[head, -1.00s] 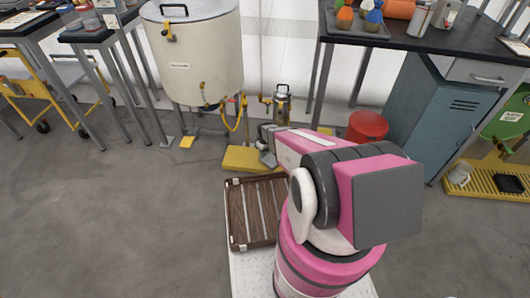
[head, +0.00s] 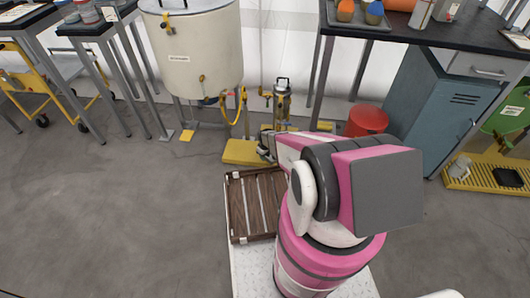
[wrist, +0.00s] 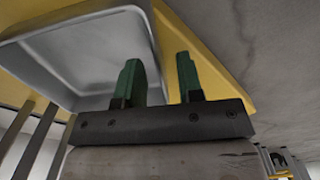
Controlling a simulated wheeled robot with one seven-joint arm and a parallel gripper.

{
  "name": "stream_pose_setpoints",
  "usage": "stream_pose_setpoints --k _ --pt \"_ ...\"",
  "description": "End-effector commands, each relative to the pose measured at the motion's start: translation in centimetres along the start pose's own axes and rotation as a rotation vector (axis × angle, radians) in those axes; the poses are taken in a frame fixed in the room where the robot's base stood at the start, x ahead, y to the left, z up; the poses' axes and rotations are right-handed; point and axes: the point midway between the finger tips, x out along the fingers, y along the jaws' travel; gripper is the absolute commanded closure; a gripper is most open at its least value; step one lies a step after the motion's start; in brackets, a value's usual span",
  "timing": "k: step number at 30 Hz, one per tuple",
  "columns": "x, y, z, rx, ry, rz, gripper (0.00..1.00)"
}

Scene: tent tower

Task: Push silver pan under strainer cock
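The silver pan (wrist: 85,55), a shallow square tray, fills the upper left of the wrist view on a yellow stand (wrist: 210,50). My gripper (wrist: 158,82) has its two green fingers apart, with nothing visibly clamped. The pan's near right rim runs between the fingers in the picture; contact is unclear. In the head view, my gripper is partly hidden by my arm, beside the low yellow stand (head: 243,152). The silver strainer (head: 283,98) stands just behind, with a cock low on its side. The pan cannot be made out there.
A large cream tank (head: 195,55) with a yellow hose stands to the left. A red bin (head: 366,121) and a blue-grey cabinet (head: 438,105) are on the right, by a dark table (head: 460,40). A slatted wooden tray (head: 252,205) lies in front. Floor on the left is clear.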

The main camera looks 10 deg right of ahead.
Motion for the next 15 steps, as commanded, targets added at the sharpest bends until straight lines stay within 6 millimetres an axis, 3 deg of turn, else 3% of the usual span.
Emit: stream_pose_setpoints --k 11,15 --pt "0.85 -0.03 0.04 0.0 0.0 0.0 0.66" --pt "0.83 -0.02 0.03 0.0 0.0 0.0 1.0"
